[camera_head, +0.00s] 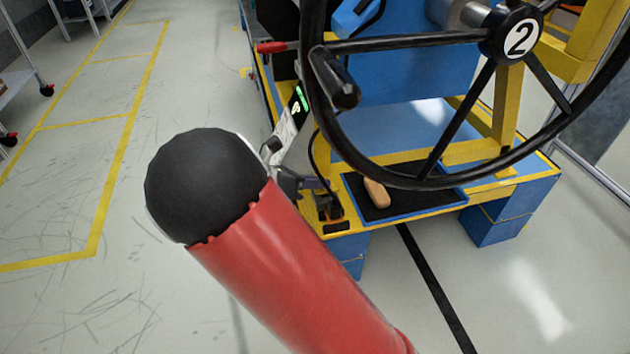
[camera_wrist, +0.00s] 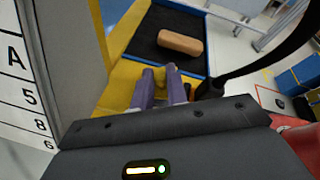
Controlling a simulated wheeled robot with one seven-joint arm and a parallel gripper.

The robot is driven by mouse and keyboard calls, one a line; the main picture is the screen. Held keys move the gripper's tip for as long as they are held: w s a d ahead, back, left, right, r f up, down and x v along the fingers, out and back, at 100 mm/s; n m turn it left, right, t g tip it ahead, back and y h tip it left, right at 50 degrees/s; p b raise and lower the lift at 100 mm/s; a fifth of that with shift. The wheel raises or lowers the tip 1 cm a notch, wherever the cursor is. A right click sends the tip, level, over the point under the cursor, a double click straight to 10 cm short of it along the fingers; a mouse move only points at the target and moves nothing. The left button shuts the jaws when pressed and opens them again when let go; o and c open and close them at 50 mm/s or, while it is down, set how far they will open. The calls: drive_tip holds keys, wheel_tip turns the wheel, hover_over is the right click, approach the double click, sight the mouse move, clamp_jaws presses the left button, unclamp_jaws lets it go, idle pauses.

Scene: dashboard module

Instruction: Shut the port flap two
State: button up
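My gripper (camera_head: 312,184) is beside the front left corner of the dashboard module, close to its yellow frame. In the wrist view its two purple fingers (camera_wrist: 160,82) point toward the frame with a narrow gap between them. Yellow shows in the gap, and I see nothing clearly held. A small dark fitting (camera_head: 328,207) with an orange spot sits on the frame just below the fingers in the head view. I cannot tell whether it is port flap two. No flap is clearly recognizable, and the fingers and wrist hide part of this corner.
A black steering wheel (camera_head: 455,183) marked 2 hangs over the module. A blue-edged dark tray (camera_head: 408,190) holds a tan block (camera_head: 376,193); the block also shows in the wrist view (camera_wrist: 180,43). A dark cable runs near the fingers. Open floor (camera_head: 90,290) lies to the left.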

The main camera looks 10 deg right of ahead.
clamp_jaws()
drive_tip(key=shift+s+f+m+t, duration=0.15)
drive_tip(key=shift+s+m+t, duration=0.15)
drive_tip(key=shift+m, duration=0.1)
drive_tip(key=shift+s+f+m+t+h, duration=0.15)
drive_tip(key=shift+s+f+m+t, duration=0.2)
drive_tip(key=shift+m, duration=0.35)
drive_tip(key=shift+s+f+m+t+h, duration=0.15)
drive_tip(key=shift+f+m+t, duration=0.3)
drive_tip(key=shift+m, duration=0.25)
drive_tip(key=o, duration=0.6)
unclamp_jaws()
drive_tip(key=shift+r, duration=0.1)
drive_tip(key=v, duration=0.7)
drive_tip(key=shift+s+a, duration=0.15)
drive_tip(key=shift+a, duration=0.25)
